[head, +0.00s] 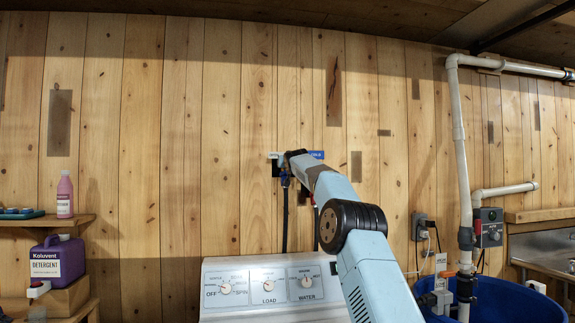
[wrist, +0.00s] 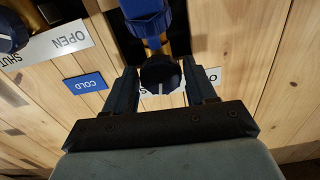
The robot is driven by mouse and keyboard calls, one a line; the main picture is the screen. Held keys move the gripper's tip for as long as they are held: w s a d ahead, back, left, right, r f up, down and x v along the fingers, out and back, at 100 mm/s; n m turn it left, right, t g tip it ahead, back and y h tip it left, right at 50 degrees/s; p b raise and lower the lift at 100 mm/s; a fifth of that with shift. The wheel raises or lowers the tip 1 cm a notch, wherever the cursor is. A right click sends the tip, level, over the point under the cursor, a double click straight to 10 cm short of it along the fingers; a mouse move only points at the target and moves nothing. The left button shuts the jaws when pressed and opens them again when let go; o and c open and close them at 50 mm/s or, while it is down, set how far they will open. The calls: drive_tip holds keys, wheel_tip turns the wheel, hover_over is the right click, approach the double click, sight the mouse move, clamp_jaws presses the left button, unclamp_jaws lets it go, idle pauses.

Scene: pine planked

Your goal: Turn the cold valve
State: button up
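A dark round valve knob (wrist: 160,76) with a white pointer line is in the middle of the wrist view. A blue fitting (wrist: 147,16) adjoins it. A blue COLD label (wrist: 87,83) is on the wall to its left. My gripper (wrist: 162,82) has its fingers spread on either side of the knob; I see no clear grip on it. In the head view, my arm reaches the wall by the blue label (head: 317,155) and hides most of the valves. A blue-topped dark hose (head: 285,210) hangs below my gripper.
A second dark knob (wrist: 10,32) by an OPEN/SHUT plate (wrist: 58,42) is close at left in the wrist view. A white washer panel (head: 270,285) stands below the arm. Shelves with a detergent jug (head: 58,262) are left; a blue barrel (head: 500,305) is right.

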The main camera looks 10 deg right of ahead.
drive_tip(key=c, duration=0.6)
drive_tip(key=shift+d, duration=0.25)
drive_tip(key=shift+c, duration=0.4)
drive_tip(key=shift+a, duration=0.2)
drive_tip(key=shift+n, duration=4.3)
drive_tip(key=shift+a, duration=0.1)
drive_tip(key=o, duration=1.1)
drive_tip(key=shift+c, duration=0.2)
